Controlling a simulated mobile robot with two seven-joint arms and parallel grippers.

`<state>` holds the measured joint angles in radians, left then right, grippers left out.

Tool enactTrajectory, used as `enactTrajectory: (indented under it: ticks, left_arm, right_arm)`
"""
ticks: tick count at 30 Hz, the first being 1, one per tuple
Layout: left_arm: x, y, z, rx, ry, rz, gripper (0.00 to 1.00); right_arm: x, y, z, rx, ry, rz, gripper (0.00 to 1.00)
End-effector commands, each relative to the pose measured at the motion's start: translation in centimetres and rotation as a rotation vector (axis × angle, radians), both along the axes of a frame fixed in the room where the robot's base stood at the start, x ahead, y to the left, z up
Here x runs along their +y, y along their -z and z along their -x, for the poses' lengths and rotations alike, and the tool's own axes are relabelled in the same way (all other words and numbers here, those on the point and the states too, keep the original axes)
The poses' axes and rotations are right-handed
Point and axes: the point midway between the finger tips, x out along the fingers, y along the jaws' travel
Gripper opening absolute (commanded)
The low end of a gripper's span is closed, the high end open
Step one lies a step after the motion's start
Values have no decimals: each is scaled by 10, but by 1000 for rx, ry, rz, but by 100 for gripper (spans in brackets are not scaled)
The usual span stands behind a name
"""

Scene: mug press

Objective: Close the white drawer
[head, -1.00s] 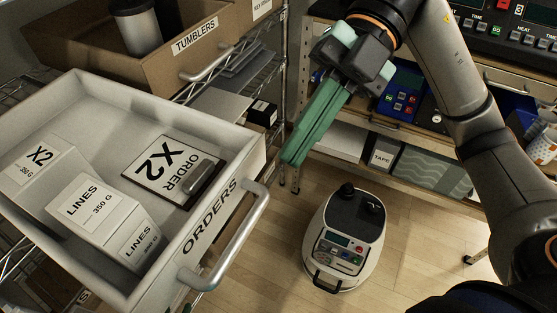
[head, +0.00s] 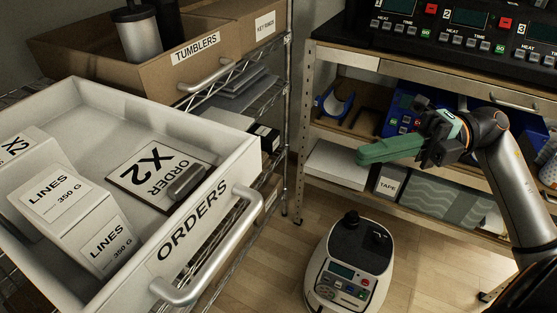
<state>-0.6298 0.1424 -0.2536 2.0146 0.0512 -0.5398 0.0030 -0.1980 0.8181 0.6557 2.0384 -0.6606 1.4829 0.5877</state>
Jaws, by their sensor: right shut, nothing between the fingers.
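The white drawer (head: 240,160), labelled ORDERS, is pulled out at the left, with its silver handle (head: 229,243) facing the open floor. Inside it lie LINES boxes (head: 62,195), an X2 box (head: 17,147) and an ORDER X2 board (head: 150,170). My right gripper (head: 362,158) has green fingers and is shut and empty. It is to the right of the drawer, clear of it and of the handle, with its fingers pointing left. My left gripper is not in view.
A brown TUMBLERS bin (head: 160,60) sits on the wire shelf behind the drawer. A small wheeled machine (head: 350,255) stands on the floor right of the drawer. A workbench with presses (head: 470,25) and shelves with a TAPE box (head: 388,183) are behind my right arm.

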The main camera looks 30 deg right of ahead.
Motion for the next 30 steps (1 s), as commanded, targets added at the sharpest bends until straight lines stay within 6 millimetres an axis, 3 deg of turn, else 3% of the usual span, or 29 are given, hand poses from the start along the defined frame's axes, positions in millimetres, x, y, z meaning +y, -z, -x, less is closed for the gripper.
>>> enactTrajectory:
  ticks: [5,17,24,30]
  left_arm:
    - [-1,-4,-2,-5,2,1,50]
    - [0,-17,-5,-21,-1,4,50]
    - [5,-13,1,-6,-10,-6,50]
    - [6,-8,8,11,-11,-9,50]
  right_arm:
    - [19,-1,-2,-3,-1,-1,0]
    - [101,-3,-15,-4,-4,-2,0]
    - [115,-2,-39,-2,0,-4,0]
    - [121,-1,-47,0,0,-1,0]
